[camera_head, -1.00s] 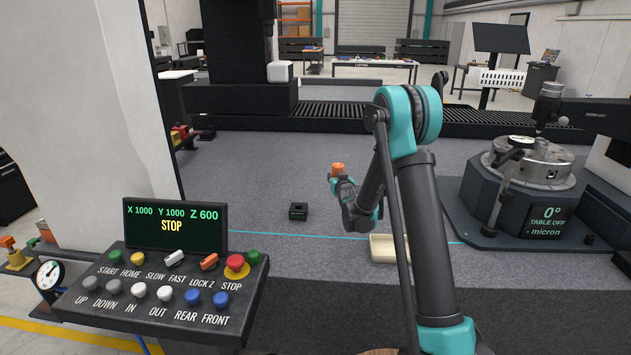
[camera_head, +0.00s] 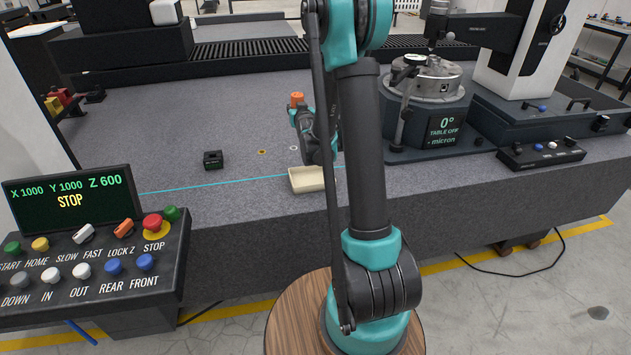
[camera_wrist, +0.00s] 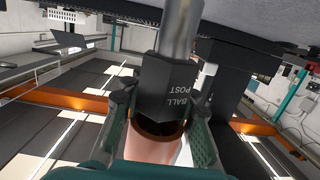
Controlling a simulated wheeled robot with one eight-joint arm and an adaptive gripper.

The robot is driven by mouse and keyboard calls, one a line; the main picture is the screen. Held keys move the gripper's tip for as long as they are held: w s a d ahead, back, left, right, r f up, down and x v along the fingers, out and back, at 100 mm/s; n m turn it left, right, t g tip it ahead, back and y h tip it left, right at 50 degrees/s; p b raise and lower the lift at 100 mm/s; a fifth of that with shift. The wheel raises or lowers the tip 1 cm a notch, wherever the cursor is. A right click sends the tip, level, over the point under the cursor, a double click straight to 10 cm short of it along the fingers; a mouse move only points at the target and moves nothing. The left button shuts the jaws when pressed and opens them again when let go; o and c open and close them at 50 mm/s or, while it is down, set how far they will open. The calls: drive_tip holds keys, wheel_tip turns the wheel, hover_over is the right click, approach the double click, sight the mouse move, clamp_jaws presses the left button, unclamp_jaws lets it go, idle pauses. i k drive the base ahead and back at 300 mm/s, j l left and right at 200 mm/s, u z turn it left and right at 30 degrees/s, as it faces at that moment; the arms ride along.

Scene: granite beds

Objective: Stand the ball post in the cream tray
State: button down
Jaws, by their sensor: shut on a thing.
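The cream tray (camera_head: 296,185) lies on the granite bed in the head view, partly behind my arm. My gripper (camera_head: 299,112) is above and behind it in the picture. It is shut on the ball post, whose orange end (camera_head: 297,98) shows above the jaws. In the wrist view the ball post (camera_wrist: 166,85) stands between my two fingers (camera_wrist: 160,112), with a dark labelled block, a silver rod and an orange end. The lettering is upside down there. The post's far end is out of the wrist view and hidden behind my arm in the head view.
A small black block (camera_head: 213,160) sits on the bed left of the tray. An orange ring mark (camera_head: 262,152) and a white ring mark (camera_head: 294,148) lie between. A rotary table (camera_head: 428,85) stands right, a control panel (camera_head: 90,255) front left. The bed's middle is open.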

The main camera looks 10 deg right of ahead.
sight(312, 180)
drive_tip(key=k+l+z, duration=0.1)
drive_tip(key=l, duration=0.35)
drive_tip(key=k+l+z, duration=0.15)
drive_tip(key=l, duration=0.35)
drive_tip(key=k+l+z, duration=0.1)
drive_tip(key=l, duration=0.4)
drive_tip(key=k+l+z, duration=0.15)
drive_tip(key=l, duration=0.35)
